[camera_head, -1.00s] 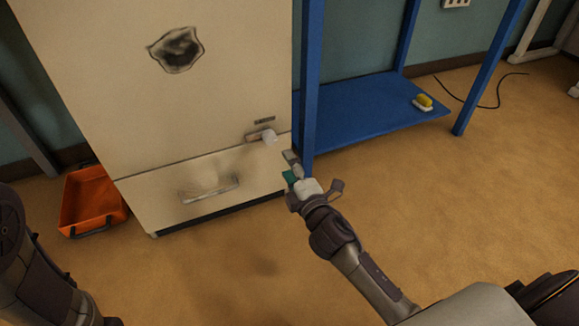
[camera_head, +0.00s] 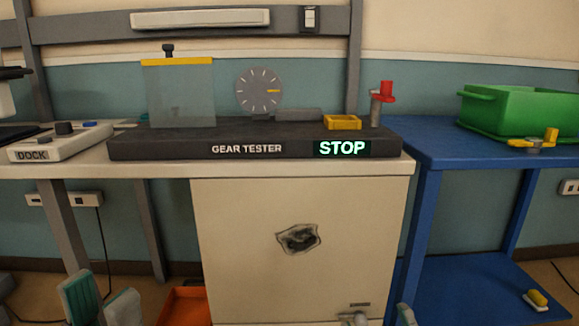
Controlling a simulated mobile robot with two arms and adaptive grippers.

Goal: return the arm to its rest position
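My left gripper (camera_head: 101,300) shows at the bottom left edge, its two teal-padded fingers apart with nothing visible between them. Its arm is below the picture. Of my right gripper (camera_head: 405,315) only a small fingertip part shows at the bottom edge, right of the cabinet's knob (camera_head: 355,318). Its other finger and its arm are out of the picture, so I cannot tell whether it is open or holds anything.
The gear tester (camera_head: 180,146) with a lit STOP sign (camera_head: 342,148) stands on the bench above a cream cabinet (camera_head: 300,200). A dock box (camera_head: 60,143) is left. A blue table (camera_head: 425,155) bears a green crate (camera_head: 520,112). An orange bin (camera_head: 185,305) is low left.

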